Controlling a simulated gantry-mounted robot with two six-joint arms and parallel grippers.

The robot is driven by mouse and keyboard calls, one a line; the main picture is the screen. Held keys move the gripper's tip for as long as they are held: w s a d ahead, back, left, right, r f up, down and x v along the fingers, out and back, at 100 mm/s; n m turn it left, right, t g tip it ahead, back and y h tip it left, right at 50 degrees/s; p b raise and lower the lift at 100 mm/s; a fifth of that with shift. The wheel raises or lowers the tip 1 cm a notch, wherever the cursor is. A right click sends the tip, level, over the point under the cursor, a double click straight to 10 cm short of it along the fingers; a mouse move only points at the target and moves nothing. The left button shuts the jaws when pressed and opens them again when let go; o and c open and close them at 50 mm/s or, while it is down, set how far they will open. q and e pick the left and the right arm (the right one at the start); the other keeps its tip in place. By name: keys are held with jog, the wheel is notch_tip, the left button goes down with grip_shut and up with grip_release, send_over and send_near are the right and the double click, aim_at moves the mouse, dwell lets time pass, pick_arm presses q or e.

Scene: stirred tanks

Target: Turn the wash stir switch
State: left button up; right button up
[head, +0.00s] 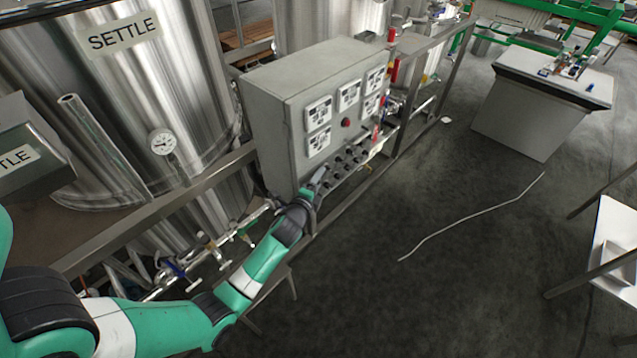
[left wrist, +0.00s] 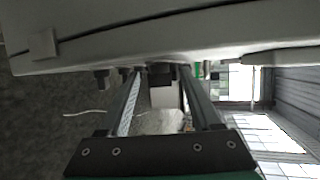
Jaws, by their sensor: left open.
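A grey control box (head: 300,95) stands beside the steel tanks. Its lower front carries rows of small black switch knobs (head: 352,152); their labels are too small to read, so I cannot tell which is the wash stir switch. My left gripper (head: 320,176) is at the lower left of these knobs, close to the panel, partly hidden behind its own wrist. In the left wrist view its two fingers (left wrist: 160,80) are apart, with a dark knob (left wrist: 160,70) showing between the tips. I cannot tell whether they touch it. My right gripper is not in view.
A large tank marked SETTLE (head: 125,38) with a dial gauge (head: 163,142) stands at the left. Pipes and valves (head: 205,250) run low beside my left arm. A metal rail (head: 165,205) crosses there. The floor (head: 440,210) to the right is mostly clear.

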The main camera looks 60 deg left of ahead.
pick_arm(q)
jog(key=shift+w+a, duration=0.2)
jog(key=shift+a, duration=0.05)
jog(key=shift+c, duration=0.2)
grip_shut()
jog(key=shift+f, duration=0.1)
